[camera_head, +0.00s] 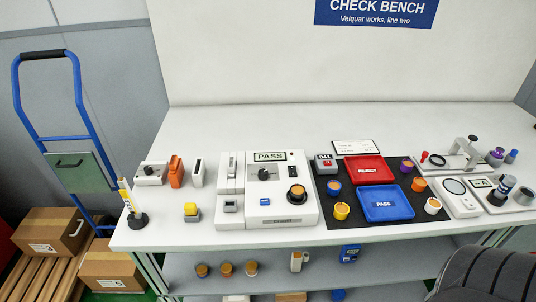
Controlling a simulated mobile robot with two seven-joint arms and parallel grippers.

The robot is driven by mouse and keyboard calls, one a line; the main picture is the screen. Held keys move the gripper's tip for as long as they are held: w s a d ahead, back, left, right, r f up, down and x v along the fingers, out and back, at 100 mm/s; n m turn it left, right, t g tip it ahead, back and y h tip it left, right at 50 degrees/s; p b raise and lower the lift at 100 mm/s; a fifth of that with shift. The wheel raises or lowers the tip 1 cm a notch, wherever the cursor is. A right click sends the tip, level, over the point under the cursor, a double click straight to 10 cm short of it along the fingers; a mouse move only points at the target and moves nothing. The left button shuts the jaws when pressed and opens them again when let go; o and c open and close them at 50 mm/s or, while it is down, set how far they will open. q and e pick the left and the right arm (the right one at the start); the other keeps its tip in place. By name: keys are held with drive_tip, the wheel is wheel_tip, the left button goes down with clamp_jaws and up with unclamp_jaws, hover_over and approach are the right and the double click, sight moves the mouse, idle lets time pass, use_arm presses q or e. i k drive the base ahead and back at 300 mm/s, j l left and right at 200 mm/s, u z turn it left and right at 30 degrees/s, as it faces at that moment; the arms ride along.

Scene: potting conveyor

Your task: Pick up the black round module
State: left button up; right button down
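A round black module (297,194) with an orange top sits at the right side of the white tester (240,213) on the bench. I cannot tell whether it is seated in a socket or only rests on the surface. Neither of my grippers shows in the head view.
Right of the tester, a dark mat (372,222) carries a red tray (365,181), a blue tray (383,217) and several other coloured round modules. Small devices stand left of it and at the bench's right end.

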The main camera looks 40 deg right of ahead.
sight(297, 191)
drive_tip(key=z, duration=1.3)
